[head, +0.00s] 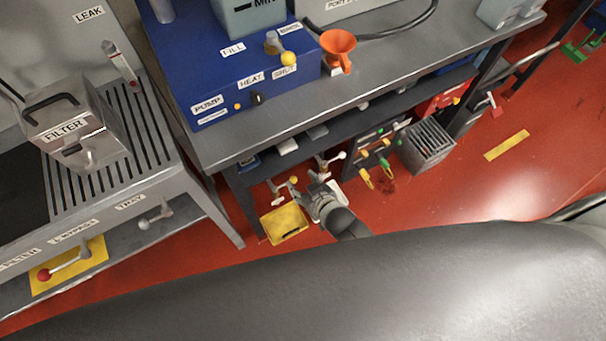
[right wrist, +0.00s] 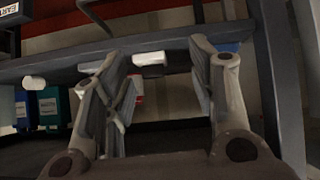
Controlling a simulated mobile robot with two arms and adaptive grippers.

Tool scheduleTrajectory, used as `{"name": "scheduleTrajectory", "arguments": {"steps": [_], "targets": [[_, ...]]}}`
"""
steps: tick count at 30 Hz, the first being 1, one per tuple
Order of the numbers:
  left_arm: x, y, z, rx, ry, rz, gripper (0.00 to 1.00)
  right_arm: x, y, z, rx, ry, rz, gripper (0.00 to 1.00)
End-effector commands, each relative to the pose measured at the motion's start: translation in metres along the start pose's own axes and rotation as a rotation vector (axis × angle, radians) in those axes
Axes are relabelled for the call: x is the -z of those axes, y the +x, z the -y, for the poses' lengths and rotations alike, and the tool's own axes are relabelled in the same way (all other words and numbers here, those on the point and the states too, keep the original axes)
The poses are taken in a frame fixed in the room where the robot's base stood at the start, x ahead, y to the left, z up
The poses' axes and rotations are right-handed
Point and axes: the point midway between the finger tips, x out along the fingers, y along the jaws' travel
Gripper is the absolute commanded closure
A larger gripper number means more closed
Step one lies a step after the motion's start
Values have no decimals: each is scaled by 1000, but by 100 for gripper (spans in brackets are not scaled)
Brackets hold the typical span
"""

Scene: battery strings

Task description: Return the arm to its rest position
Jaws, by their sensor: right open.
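My right gripper (head: 318,184) is below the front edge of the metal workbench (head: 385,97) in the head view, with its grey arm link leading down from it. The right wrist view shows its two fingers (right wrist: 155,65) spread apart with nothing between them. White and dark items under a grey shelf edge (right wrist: 60,68) show behind the fingers; I cannot tell how far off they are. My left gripper is not in view. A large dark part of my own body fills the bottom of the head view.
A yellow tray (head: 284,224) is close left of the right gripper. A grey slatted crate (head: 428,146) and colored-handled tools (head: 378,150) are to its right. The filter stand (head: 190,170) is at left. Red floor (head: 455,190) is open at right.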

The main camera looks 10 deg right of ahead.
Motion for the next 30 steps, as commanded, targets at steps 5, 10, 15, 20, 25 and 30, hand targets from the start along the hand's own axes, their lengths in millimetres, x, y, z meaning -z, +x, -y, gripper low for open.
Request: {"name": "scheduleTrajectory", "arguments": {"steps": [5, 10, 15, 20, 25, 30], "targets": [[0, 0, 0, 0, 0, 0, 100, 0, 0, 0, 0, 0, 0, 48], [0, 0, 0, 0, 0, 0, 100, -8, 0, -1, 0, 1, 15, 48], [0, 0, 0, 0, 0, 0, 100, -83, -2, -6, -4, 7, 151, 48], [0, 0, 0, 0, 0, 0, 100, -202, -25, -13, -8, 22, 366, 48], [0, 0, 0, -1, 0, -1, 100, -316, -75, -16, -10, 51, 585, 48], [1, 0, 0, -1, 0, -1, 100, -391, -126, -14, -11, 77, 742, 48]]}}
